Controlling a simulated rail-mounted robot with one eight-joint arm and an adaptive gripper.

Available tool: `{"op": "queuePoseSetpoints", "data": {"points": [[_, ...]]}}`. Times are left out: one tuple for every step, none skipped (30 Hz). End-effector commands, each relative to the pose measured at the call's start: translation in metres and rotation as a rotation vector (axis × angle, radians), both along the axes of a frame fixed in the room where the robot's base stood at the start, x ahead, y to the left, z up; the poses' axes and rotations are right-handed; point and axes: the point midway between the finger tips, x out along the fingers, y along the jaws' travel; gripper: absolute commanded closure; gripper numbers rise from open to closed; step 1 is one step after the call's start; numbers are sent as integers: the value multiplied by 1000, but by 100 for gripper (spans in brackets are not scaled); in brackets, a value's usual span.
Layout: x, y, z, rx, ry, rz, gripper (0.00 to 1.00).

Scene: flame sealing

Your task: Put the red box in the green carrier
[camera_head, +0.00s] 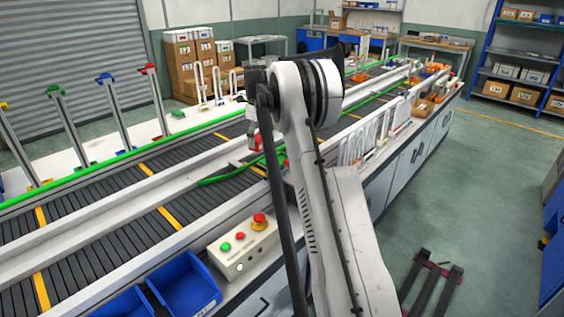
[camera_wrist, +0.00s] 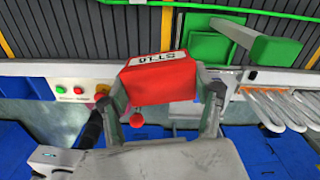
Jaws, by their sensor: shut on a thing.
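The red box (camera_wrist: 160,80) with a white label is between the two fingers of my gripper (camera_wrist: 165,92) in the wrist view. The fingers are shut on its sides.
Dark roller conveyors (camera_head: 90,200) with yellow stripes and green edging run past. A control panel (camera_head: 243,243) with red and green buttons and blue bins (camera_head: 190,288) stand at the near edge. Coloured clamp posts (camera_head: 110,110) stand at left.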

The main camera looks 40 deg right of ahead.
Motion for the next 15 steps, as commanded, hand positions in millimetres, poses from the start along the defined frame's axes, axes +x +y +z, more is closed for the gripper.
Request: {"op": "queuePoseSetpoints", "data": {"points": [[4,4,0,0,0,-44,69],[5,6,0,0,0,-72,69],[7,8,1,0,0,-105,69],[8,10,1,0,0,-127,69],[9,11,1,0,0,-145,69],[10,12,1,0,0,-165,69],[11,12,1,0,0,-178,69],[11,12,1,0,0,-188,69],[12,11,0,0,0,-197,69],[12,9,-1,0,0,-202,69],[12,6,-3,0,0,-205,69],[12,1,-6,0,0,-207,69],[12,-4,-9,0,0,-208,69],[11,-10,-12,0,0,-209,69],[11,-18,-17,0,0,-210,69]]}}
